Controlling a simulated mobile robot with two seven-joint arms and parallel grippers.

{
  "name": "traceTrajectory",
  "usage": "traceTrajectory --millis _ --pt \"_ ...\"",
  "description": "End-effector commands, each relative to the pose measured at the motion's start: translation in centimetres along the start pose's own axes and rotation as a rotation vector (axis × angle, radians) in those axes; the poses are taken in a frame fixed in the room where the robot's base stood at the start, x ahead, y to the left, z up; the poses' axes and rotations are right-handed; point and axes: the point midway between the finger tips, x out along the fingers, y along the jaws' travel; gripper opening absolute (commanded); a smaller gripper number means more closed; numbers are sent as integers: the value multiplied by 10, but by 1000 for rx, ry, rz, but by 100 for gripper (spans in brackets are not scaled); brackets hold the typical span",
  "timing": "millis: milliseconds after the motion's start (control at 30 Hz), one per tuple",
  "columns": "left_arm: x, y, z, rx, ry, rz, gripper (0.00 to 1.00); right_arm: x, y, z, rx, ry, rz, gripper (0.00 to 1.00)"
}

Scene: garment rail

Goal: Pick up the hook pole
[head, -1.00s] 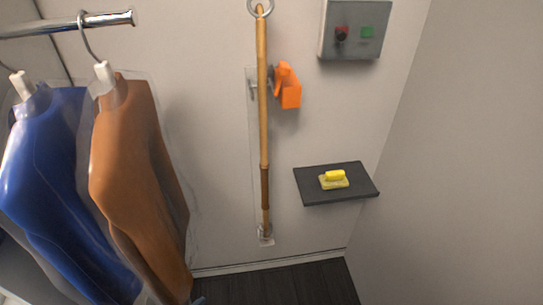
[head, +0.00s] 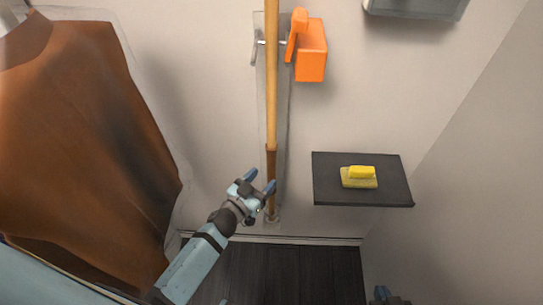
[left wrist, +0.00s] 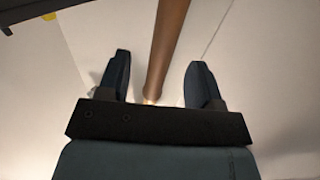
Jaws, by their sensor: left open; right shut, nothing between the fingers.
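The hook pole (head: 271,90) is a long light wooden stick with a darker brown lower section. It hangs upright against the wall on a clear backing strip; its top is out of the head view. My left gripper (head: 260,181) is open at the pole's dark lower part. In the left wrist view the pole (left wrist: 168,45) runs between the two spread fingers (left wrist: 158,62), with a gap on each side. I cannot tell how deep it sits between them. My right gripper (head: 383,293) shows only partly at the bottom edge, shut and empty, away from the pole.
An orange block-like holder (head: 311,50) is on the wall just right of the pole. A dark shelf (head: 330,190) with a yellow sponge-like item (head: 359,177) juts out at right. A brown garment (head: 80,130) hangs at left. A grey box (head: 420,8) is at upper right.

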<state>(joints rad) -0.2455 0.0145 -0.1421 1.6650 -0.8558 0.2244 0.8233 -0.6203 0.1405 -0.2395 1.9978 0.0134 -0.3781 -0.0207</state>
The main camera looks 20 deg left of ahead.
Motion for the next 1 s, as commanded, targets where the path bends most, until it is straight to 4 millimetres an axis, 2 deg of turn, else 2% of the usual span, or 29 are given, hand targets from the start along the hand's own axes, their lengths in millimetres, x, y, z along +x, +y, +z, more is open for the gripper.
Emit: traceTrajectory --millis 100,267,500,600,867,967,1000 --pt "15 0 0 1 0 -1 59 0 0 -2 1 2 1 0" --pt "24 -1 0 0 -1 -1 59 0 2 -3 0 3 5 0" --pt "60 -4 2 0 1 -1 59 0 4 -4 -1 2 8 0" --pt "69 -4 3 0 -1 -1 59 0 4 -4 -1 1 8 0" --pt "71 -4 3 1 -2 -1 59 0 4 -3 -1 0 7 0" --pt "71 -4 3 1 -2 -1 41 0 3 -3 -1 0 6 0" --pt "71 -4 3 1 -2 -1 32 0 3 -4 -1 0 6 0"
